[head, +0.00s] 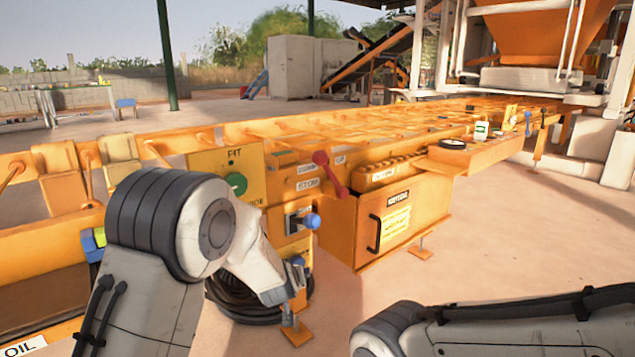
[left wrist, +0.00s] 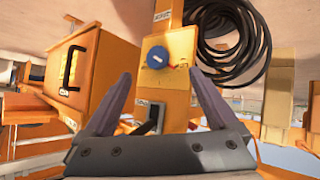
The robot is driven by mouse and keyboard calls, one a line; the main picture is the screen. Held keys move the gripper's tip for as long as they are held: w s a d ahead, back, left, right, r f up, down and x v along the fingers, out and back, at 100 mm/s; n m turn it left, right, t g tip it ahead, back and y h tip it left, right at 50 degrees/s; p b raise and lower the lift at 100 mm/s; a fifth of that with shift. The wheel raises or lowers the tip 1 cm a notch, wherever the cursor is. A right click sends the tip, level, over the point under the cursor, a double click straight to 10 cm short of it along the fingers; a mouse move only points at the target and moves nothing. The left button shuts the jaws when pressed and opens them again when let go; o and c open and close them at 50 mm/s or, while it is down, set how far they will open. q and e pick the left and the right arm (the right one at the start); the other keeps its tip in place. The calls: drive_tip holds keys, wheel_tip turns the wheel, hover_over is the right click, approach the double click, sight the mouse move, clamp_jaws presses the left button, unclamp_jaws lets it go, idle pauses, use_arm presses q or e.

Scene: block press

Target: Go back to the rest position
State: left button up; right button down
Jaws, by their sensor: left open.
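My left arm (head: 215,235) comes in from the left in the head view and bends down in front of the orange machine's control post. My left gripper (left wrist: 160,75) is open and empty, with its two fingers apart in the left wrist view; its fingers cannot be made out in the head view. Beyond them is an orange panel with a blue knob (left wrist: 157,57) and a dark lever (left wrist: 150,120). Nothing is between the fingertips that I can see as touching. My right arm (head: 480,325) lies low at the bottom right of the head view; its gripper is out of view.
The orange machine has a red-knobbed lever (head: 330,172), a blue-knobbed lever (head: 311,221) and a green button (head: 236,184). An orange cabinet (head: 372,238) stands right of my left arm. A black hose coil (left wrist: 262,45) lies close by. The floor (head: 540,240) at right is clear.

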use_arm(q)
drive_tip(key=s+a+f+m+g, duration=0.1)
drive_tip(key=s+a+g, duration=0.4)
drive_tip(key=s, duration=0.9)
drive_tip(key=s+a+f+m+g, duration=0.1)
drive_tip(key=s+a+g, duration=0.2)
drive_tip(key=s+a, duration=0.8)
drive_tip(key=s+d+r+m+g+p, duration=0.2)
drive_tip(key=s+d+r+m+p, duration=0.2)
drive_tip(key=s+d+r+p, duration=0.65)
drive_tip(key=s+d+r+m+g+p, duration=0.1)
drive_tip(key=s+d+r+m+p, duration=0.3)
drive_tip(key=s+d+r+p, duration=0.7)
drive_tip(key=w+a+r+p, duration=0.1)
drive_tip(key=w+r+p, duration=0.1)
drive_tip(key=r+p, duration=1.4)
drive_tip(key=w+a+r+p, duration=0.2)
drive_tip(key=r+p, duration=1.4)
drive_tip(key=r, duration=0.6)
drive_tip(key=shift+a+r+h, duration=0.2)
drive_tip(key=shift+a+h, duration=0.1)
drive_tip(key=shift+h, duration=0.1)
